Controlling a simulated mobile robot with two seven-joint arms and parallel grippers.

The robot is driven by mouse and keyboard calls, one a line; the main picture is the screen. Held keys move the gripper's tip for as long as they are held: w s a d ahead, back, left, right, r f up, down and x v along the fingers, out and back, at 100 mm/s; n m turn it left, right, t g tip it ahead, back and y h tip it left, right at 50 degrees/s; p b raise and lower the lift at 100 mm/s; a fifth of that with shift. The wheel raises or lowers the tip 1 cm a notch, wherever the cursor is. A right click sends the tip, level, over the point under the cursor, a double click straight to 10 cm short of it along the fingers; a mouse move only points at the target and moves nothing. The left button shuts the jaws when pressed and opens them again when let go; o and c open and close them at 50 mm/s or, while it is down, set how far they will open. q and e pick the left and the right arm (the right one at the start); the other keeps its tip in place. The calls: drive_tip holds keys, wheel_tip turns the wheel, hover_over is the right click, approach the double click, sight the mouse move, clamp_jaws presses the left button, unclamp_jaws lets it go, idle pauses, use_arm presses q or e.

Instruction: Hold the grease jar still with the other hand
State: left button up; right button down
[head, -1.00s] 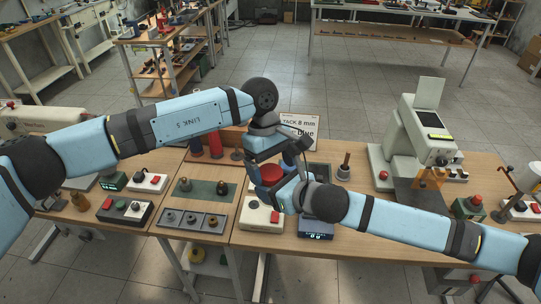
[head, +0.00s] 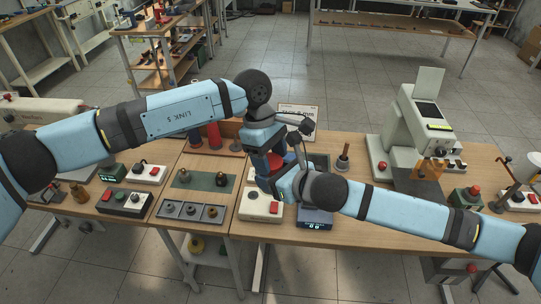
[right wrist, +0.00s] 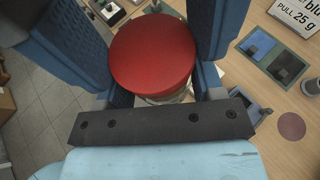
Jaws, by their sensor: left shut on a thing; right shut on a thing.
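The grease jar stands at the front of the middle bench with a round red lid (head: 274,162). In the right wrist view the lid (right wrist: 153,55) is large and clear, with only a pale strip of the jar body (right wrist: 165,97) below it. My left gripper (head: 267,155) points down from above, its blue fingers at both sides of the lid, shut on it. My right gripper (head: 276,179) comes from the right, lower down, shut around the jar body. The fingers and arms hide most of the jar and the exact contacts.
A white box with a red button (head: 260,205) and a dark-blue scale (head: 315,221) are close in front. A sign (head: 299,118) and red cylinders (head: 214,135) stand behind. A pale machine (head: 414,130) is at right, a grey tray (head: 190,211) at left.

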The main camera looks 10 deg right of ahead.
use_arm(q)
drive_tip(key=shift+d+r, duration=0.2)
drive_tip(key=shift+d, duration=0.05)
drive_tip(key=o, duration=0.8)
drive_tip(key=shift+o, duration=1.1)
drive_tip(key=shift+a, duration=0.1)
drive_tip(key=shift+f, duration=0.1)
